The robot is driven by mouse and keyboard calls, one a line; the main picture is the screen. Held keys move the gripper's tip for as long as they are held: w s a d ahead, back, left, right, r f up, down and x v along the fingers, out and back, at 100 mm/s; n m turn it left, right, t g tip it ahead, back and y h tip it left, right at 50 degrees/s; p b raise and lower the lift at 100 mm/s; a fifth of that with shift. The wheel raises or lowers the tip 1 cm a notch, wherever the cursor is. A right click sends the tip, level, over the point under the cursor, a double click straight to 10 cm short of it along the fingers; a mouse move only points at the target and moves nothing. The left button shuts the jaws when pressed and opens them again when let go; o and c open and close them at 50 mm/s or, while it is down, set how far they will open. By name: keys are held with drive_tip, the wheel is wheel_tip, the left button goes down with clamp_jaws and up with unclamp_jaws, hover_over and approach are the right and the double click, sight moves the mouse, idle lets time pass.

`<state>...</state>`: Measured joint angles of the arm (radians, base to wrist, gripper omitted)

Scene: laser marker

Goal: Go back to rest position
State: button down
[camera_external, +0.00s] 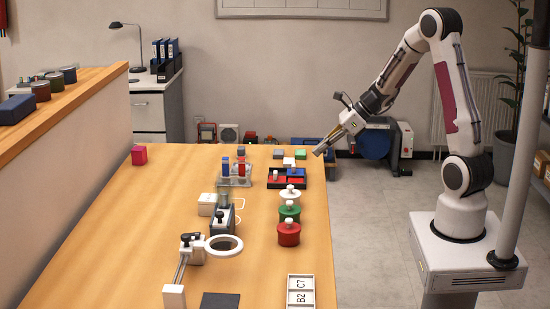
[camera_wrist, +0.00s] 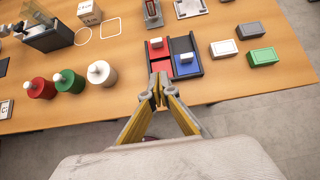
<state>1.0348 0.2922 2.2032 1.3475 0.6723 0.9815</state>
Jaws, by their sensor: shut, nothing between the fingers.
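My gripper (camera_external: 320,151) is at the end of my raised arm, above the right edge of the wooden table (camera_external: 160,240) near its far end. In the wrist view, my gripper (camera_wrist: 158,92) has its yellow-sided fingers together at the tips, with nothing between them. The fingertips appear just in front of the black tray (camera_wrist: 173,57), which has a red and a blue compartment, each with a small white block. They look apart from the tray. My arm's base stands on a pedestal to the right of the table.
White, green and red lidded pots (camera_external: 289,213) stand along the table's right side. A grey block (camera_wrist: 224,48) and a green block (camera_wrist: 261,57) lie beside the tray. A ring-ended device (camera_external: 223,246) stands nearer the camera. Open floor lies right of the table.

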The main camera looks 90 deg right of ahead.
idle(0.4)
drive_tip(key=s+a+r+n+g+y, duration=0.15)
drive_tip(key=s+a+n, duration=0.25)
drive_tip(key=a+n, duration=0.55)
drive_tip(key=s+a+r+n+g+y, duration=0.1)
drive_tip(key=s+a+n+g, duration=0.25)
drive_tip(key=a+n, duration=0.55)
drive_tip(key=s+a+r+n+h, duration=0.1)
drive_tip(key=s+a+r+n, duration=0.3)
drive_tip(key=a+n, duration=0.3)
drive_tip(key=s+a+r+n+t+h, duration=0.1)
drive_tip(key=s+a+r+n, duration=0.3)
drive_tip(key=n, duration=0.6)
drive_tip(key=a+r, duration=0.2)
drive_tip(key=a, duration=0.1)
drive_tip(key=shift+s+a+t, duration=0.25)
drive_tip(key=shift+s+t, duration=0.05)
drive_tip(key=shift+w+n+h, duration=0.2)
drive_tip(key=shift+n+h, duration=0.05)
idle(0.4)
